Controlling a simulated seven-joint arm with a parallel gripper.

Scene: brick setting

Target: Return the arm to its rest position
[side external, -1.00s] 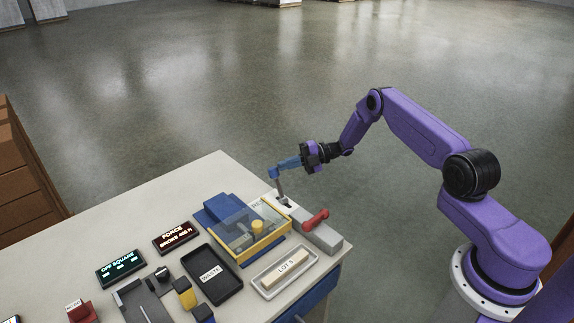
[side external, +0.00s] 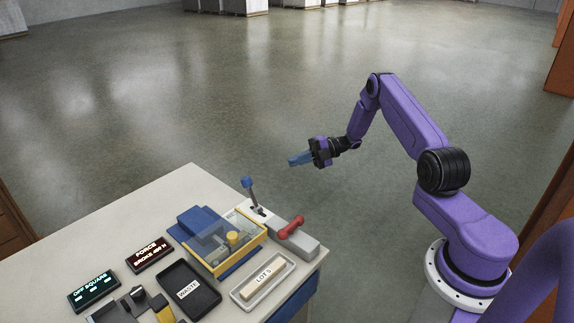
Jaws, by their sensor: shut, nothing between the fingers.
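My gripper (side external: 293,161) is shut and empty, its blue fingers pointing left. It hangs in the air beyond the table's right edge, to the right of and apart from the blue-knobbed lever (side external: 247,183). My purple arm is bent up and over from its base at the right. The lever stands upright, leaning slightly left, on a light block at the back of the table.
The table (side external: 110,225) holds a yellow-framed clear box (side external: 255,249), a red handle (side external: 291,227), a black WASTE tray (side external: 205,304), a light LOT 5 tray (side external: 287,262) and two displays, OFF SQUARE (side external: 94,291) and FORCE (side external: 149,255). Open floor surrounds my gripper.

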